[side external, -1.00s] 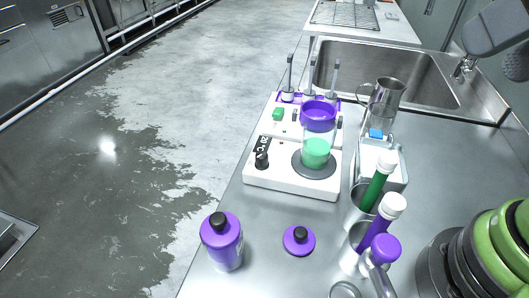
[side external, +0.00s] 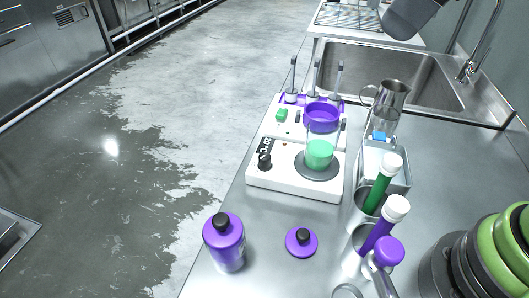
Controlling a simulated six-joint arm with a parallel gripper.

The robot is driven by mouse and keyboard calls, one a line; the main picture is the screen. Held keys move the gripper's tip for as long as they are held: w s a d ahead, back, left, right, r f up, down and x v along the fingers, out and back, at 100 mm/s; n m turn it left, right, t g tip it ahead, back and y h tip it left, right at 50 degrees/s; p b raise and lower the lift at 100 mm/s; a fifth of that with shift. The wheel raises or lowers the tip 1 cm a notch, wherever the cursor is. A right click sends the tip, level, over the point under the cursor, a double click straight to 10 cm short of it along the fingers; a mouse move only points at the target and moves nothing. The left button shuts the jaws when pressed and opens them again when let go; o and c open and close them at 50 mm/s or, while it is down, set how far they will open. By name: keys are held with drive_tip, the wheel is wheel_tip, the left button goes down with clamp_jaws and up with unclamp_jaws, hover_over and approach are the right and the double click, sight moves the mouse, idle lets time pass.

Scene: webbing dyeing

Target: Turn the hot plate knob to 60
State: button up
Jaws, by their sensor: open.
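The white hot plate (side external: 258,178) stands on the steel counter. Its black knob (side external: 264,161) is at the front left corner, and I cannot read its setting clearly. A small dark display (side external: 267,145) behind the knob carries white characters that look like 20 °C. A glass beaker with green liquid (side external: 319,153) and a purple collar (side external: 321,117) stands on the round grey heating disc (side external: 316,171). A grey part of my arm (side external: 407,18) shows at the top right, over the sink. My gripper's fingers are not in view, and nothing of mine touches the knob.
A purple bottle (side external: 224,243) and a purple lid (side external: 301,243) are in front of the hot plate. Green-filled (side external: 376,190) and purple-filled (side external: 377,236) tubes stand to the right. A metal jug (side external: 391,97) is near the sink (side external: 420,75). Rods (side external: 315,77) rise behind the hot plate.

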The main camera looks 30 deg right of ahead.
drive_tip(key=w+a+f+n+g, duration=0.2)
drive_tip(key=w+a+f+n, duration=0.35)
drive_tip(key=w+n, duration=0.25)
drive_tip(key=n+g+h, duration=0.2)
drive_tip(key=n, duration=0.8)
approach(264, 156)
drive_tip(key=shift+w+d+f, duration=0.1)
drive_tip(key=shift+w, duration=0.05)
wheel_tip(264, 156, down, 10)
drive_tip(key=shift+r, duration=0.1)
